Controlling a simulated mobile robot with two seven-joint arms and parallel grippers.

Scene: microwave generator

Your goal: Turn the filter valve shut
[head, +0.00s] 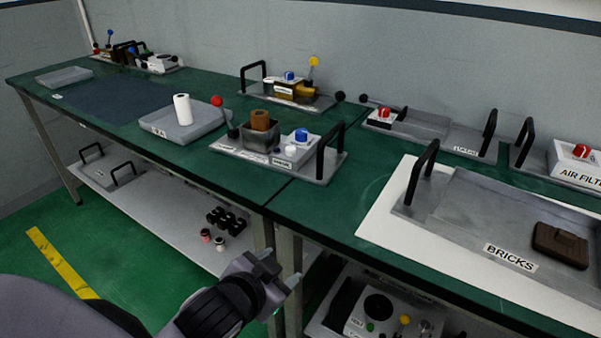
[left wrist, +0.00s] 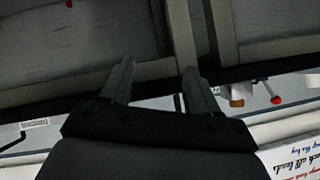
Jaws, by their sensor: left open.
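A white box labelled "AIR FILTER" (head: 578,175) stands at the right edge of the head view, partly cut off. A red knob (head: 581,151) sits on top of it; whether this is the filter valve, and how it is turned, I cannot tell. My left gripper (head: 280,267) is in front of the table's front edge, low and far from the box. It is open and empty. Its two fingers also show apart in the left wrist view (left wrist: 158,85). My right gripper is not in view.
A tray labelled "BRICKS" (head: 460,235) holds a dark brown block (head: 560,245). Mid-table stands a unit with a blue knob (head: 301,135), a red-tipped lever (head: 217,101) and a black handle. More units line the back. A shelf (head: 150,215) runs below the green table (head: 240,185).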

